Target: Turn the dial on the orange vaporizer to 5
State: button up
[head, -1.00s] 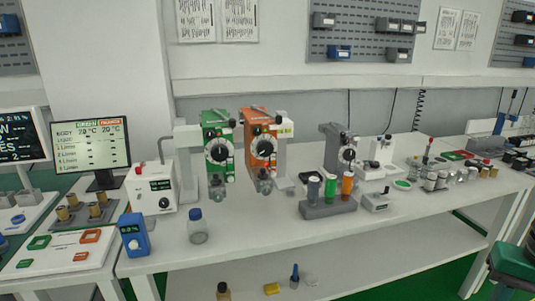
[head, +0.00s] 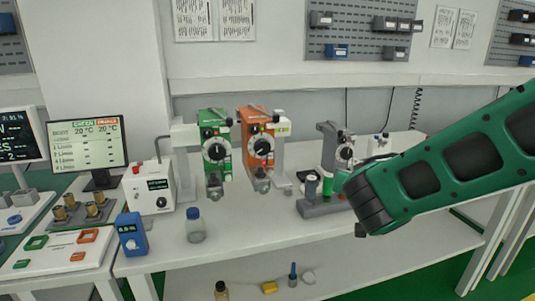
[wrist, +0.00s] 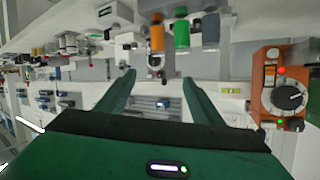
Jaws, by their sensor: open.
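The orange vaporizer (head: 249,121) stands on the bench left of the middle in the head view, with a round black-and-white dial (head: 262,147) on its front. It also shows at the right edge of the wrist view (wrist: 271,57), apparently upside down, with its dial (wrist: 290,97) in full view. The dial's numbers are too small to read. My gripper (wrist: 159,77) is open and empty in the wrist view, with the vaporizer off to the right of its fingers, apart from them. In the head view my arm hides the fingers.
A green vaporizer (head: 213,121) stands close beside the orange one, on its left. A grey rack (head: 325,207) with coloured cylinders stands to the right, partly behind my arm. A lidded bottle (head: 195,228) stands at the front left. The bench directly before the orange vaporizer is clear.

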jog(key=a+r+n+t+y, duration=0.2)
jog(key=a+y, duration=0.2)
jog(key=a, duration=0.9)
jog(key=n+t+y, duration=0.1)
jog(key=n+y, duration=0.1)
jog(key=y, duration=0.2)
send_near(264, 149)
jog(key=x, duration=0.8)
jog(key=shift+r, duration=0.1)
jog(key=c, duration=1.1)
